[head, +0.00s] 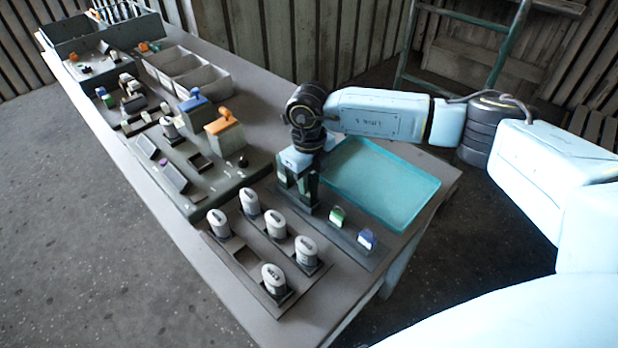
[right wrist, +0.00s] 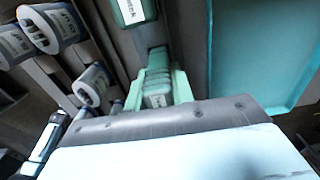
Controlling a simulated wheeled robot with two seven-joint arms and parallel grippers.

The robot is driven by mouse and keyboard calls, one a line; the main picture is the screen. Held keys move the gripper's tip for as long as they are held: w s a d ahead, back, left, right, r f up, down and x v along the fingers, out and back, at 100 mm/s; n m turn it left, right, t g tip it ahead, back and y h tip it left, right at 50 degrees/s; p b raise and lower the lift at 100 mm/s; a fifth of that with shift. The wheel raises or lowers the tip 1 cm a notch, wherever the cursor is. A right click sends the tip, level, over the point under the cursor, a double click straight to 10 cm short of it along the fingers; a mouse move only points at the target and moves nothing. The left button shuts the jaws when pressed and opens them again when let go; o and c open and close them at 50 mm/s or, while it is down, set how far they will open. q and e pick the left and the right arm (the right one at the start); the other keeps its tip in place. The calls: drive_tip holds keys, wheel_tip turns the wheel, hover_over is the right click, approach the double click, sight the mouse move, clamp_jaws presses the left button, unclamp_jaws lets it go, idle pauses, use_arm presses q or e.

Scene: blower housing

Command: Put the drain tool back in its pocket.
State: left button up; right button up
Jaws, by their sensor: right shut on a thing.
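My right gripper (head: 299,190) points down over the left end of a dark tool rack (head: 350,234) on the near half of the table. It is shut on the drain tool, which shows in the right wrist view as a ribbed, greenish piece with a pale label (right wrist: 157,88) between the fingers. The tool's lower end is hidden, so I cannot tell whether it is seated in a pocket. My left gripper is not in view.
A teal tray (head: 405,205) lies just behind and right of the rack. Several white-capped cylinders (head: 306,250) stand in a holder in front. Farther left are a dark fixture board (head: 230,182) with blue and orange parts, and grey bins (head: 205,80). The table's right edge is close.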

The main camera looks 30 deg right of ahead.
drive_tip(key=shift+f+b, duration=0.3)
drive_tip(key=shift+f, duration=0.15)
drive_tip(key=o, duration=0.9)
drive_tip(key=shift+r, duration=0.1)
wheel_tip(320, 180, up, 13)
drive_tip(key=shift+r+b, duration=0.15)
drive_tip(key=shift+b, duration=0.15)
